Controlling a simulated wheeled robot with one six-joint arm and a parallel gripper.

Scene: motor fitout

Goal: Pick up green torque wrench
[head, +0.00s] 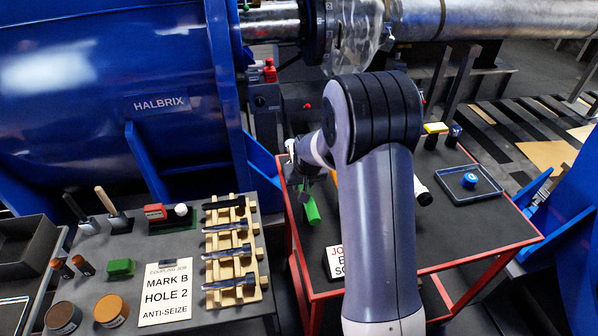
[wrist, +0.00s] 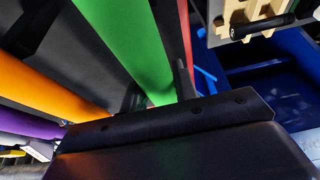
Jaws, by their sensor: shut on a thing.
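The green torque wrench (head: 312,208) shows its green grip at the left side of the red-framed cart, just below my gripper (head: 304,176). In the wrist view the green grip (wrist: 132,42) runs down to the dark fingers of my gripper (wrist: 160,98), which is shut on it. My arm hides much of the wrench in the head view. I cannot tell whether it is clear of the cart top. An orange grip (wrist: 50,85) and a purple grip (wrist: 28,124) lie beside it in the wrist view.
The red-framed cart (head: 470,262) also holds a small tray (head: 492,188) with a blue item. A grey bench (head: 200,258) on the left carries a wooden rack (head: 262,272) of dark bolts and a sign (head: 167,292). A blue motor housing (head: 110,75) stands behind.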

